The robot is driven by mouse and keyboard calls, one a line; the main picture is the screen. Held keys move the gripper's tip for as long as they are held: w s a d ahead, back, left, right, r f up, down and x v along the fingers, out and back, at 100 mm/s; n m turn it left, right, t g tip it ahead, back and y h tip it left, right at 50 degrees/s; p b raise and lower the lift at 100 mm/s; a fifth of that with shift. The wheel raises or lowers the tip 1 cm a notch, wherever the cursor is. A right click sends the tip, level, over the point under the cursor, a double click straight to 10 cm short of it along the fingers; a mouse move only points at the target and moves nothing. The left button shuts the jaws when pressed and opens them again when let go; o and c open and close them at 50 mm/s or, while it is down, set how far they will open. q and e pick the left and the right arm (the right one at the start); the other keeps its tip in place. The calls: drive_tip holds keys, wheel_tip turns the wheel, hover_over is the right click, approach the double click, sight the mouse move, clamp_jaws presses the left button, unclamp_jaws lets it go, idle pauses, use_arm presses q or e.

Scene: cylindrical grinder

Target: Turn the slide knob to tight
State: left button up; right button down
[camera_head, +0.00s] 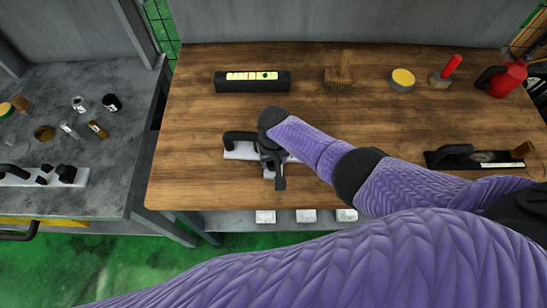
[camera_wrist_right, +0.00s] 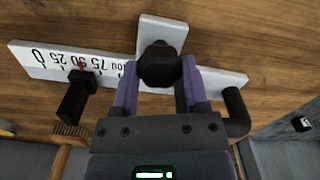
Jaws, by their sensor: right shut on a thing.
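The slide fixture has a white plate (camera_wrist_right: 210,80) with a printed number scale; it also shows in the head view (camera_head: 240,152), partly covered by my right arm. The dark faceted knob (camera_wrist_right: 158,66) sits on the plate, where a white cross-piece meets it. My right gripper (camera_wrist_right: 157,80) is shut on the knob, one purple finger on each side; in the head view the gripper (camera_head: 278,172) hides the knob. A black block (camera_wrist_right: 75,98) with a red pointer stands at the scale, near the 50 mark. My left gripper is not in view.
A black curved handle (camera_wrist_right: 235,112) rises at the plate's end. On the wooden table (camera_head: 190,125) stand a black level (camera_head: 252,81), a brush (camera_head: 338,76), a round tin (camera_head: 402,79) and a red can (camera_head: 503,79). A grey bench (camera_head: 95,190) with small parts is at left.

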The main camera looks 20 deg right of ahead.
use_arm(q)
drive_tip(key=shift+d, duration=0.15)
use_arm(e)
drive_tip(key=shift+c, duration=0.5)
unclamp_jaws()
drive_tip(key=shift+r, duration=0.15)
wheel_tip(320, 180, up, 9)
drive_tip(key=p, duration=0.5)
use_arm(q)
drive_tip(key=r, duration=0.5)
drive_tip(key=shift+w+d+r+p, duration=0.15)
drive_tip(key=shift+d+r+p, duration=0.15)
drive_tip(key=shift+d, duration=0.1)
use_arm(e)
drive_tip(key=shift+r, duration=0.3)
